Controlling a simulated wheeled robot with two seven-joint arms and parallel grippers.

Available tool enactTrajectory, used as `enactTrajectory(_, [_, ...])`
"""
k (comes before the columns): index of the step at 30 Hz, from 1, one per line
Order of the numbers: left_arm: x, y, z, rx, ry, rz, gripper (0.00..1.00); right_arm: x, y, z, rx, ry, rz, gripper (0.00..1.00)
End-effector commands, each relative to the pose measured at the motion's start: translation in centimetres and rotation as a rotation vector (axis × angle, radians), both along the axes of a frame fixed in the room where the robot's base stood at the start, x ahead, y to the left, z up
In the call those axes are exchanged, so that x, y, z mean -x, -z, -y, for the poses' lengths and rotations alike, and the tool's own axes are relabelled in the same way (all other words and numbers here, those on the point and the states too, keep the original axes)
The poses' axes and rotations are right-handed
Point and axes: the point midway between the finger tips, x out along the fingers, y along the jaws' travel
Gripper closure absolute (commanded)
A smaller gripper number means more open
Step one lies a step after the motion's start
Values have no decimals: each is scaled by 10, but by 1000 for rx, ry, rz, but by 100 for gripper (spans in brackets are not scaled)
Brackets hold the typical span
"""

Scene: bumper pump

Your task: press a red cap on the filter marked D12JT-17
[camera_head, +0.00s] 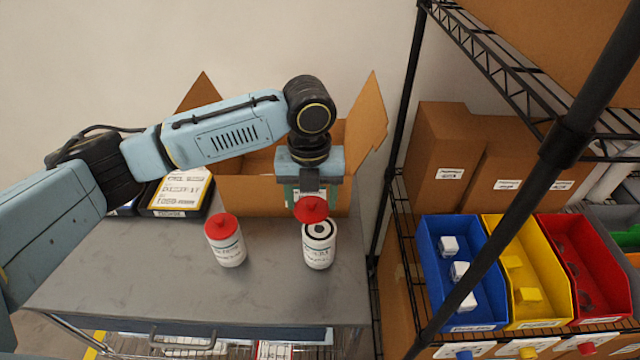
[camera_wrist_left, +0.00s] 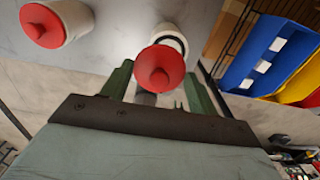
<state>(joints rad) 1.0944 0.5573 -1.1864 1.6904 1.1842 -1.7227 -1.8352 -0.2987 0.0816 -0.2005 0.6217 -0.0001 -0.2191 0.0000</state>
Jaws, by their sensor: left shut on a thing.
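A white filter (camera_head: 319,248) stands upright on the grey table, its dark open top facing up; its print is too small to read surely. My left gripper (camera_head: 310,200) is shut on a red cap (camera_head: 311,209) and holds it above this filter, slightly left of its top. In the left wrist view the held cap (camera_wrist_left: 160,70) sits between the green fingers, partly covering the filter (camera_wrist_left: 172,38). A second white filter (camera_head: 227,247) stands to the left with a red cap (camera_head: 221,226) on it. My right gripper is not in view.
An open cardboard box (camera_head: 260,195) stands behind the filters. A dark case with a label card (camera_head: 179,190) lies at the back left. A wire shelf at right carries blue (camera_head: 435,262), yellow (camera_head: 545,265) and red bins. The table front is clear.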

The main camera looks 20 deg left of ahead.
Motion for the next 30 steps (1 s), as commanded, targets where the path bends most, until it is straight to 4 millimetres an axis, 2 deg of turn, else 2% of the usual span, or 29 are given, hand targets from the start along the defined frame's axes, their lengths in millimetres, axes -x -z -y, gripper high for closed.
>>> enactTrajectory(6, [-4, -8, 10, -1, 445, 1, 61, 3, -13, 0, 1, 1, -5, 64])
enactTrajectory(12, [-6, -9, 14, -3, 682, 1, 61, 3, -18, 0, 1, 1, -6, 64])
enactTrajectory(20, [-6, -5, 15, -3, 744, 1, 61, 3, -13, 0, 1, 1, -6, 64])
enactTrajectory(30, [-6, 19, 15, -4, 741, 1, 61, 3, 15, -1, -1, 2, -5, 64])
